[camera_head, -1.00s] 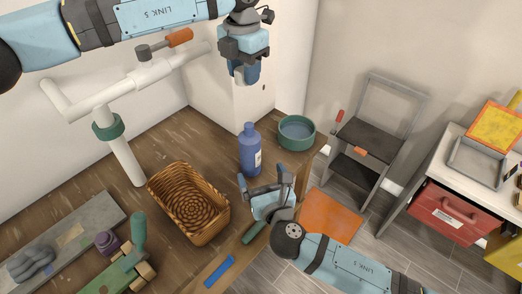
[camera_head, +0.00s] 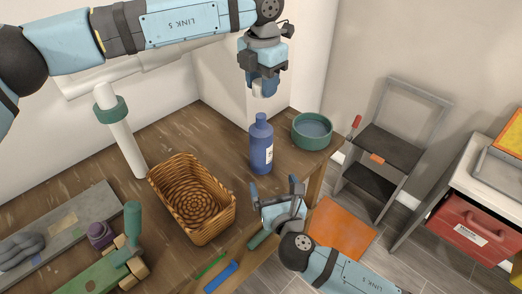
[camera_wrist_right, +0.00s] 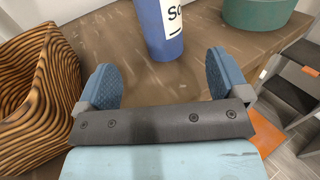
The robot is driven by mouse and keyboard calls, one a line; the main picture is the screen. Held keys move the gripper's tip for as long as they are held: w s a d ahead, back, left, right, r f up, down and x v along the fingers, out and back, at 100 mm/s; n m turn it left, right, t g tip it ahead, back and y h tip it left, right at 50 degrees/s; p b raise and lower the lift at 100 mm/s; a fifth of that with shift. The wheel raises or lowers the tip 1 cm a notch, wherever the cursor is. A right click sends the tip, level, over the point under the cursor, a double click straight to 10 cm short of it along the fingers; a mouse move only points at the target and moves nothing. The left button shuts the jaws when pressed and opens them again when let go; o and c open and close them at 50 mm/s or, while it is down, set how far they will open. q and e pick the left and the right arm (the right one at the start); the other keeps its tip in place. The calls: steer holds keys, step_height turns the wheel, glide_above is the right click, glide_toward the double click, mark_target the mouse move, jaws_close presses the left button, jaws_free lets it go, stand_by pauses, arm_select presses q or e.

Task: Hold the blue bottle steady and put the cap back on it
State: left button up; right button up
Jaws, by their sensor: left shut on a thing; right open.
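The blue bottle (camera_head: 261,150) stands upright on the wooden table near its right end, with a pale label. Its lower part shows in the right wrist view (camera_wrist_right: 158,28). My left gripper (camera_head: 263,88) is above the bottle's neck, shut on a small pale piece that looks like the cap, mostly hidden by the fingers. A gap remains between it and the bottle's top. My right gripper (camera_head: 274,186) is open and empty, in front of the bottle. In the right wrist view its blue fingers (camera_wrist_right: 160,68) are spread, with the bottle beyond them, not touching.
A green bowl (camera_head: 312,131) stands right of the bottle, near the table's edge. A wicker basket (camera_head: 228,215) is to the left. A blue strip (camera_head: 220,277) and a green one (camera_head: 210,264) lie in front. A grey step stool (camera_head: 392,148) is beyond the table.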

mark_target(264, 160)
steer(key=x, duration=1.1)
steer(key=shift+w, duration=0.25)
steer(key=c, duration=1.3)
arm_select(q)
steer(key=shift+f, duration=2.5)
arm_select(e)
steer(key=shift+c, duration=0.2)
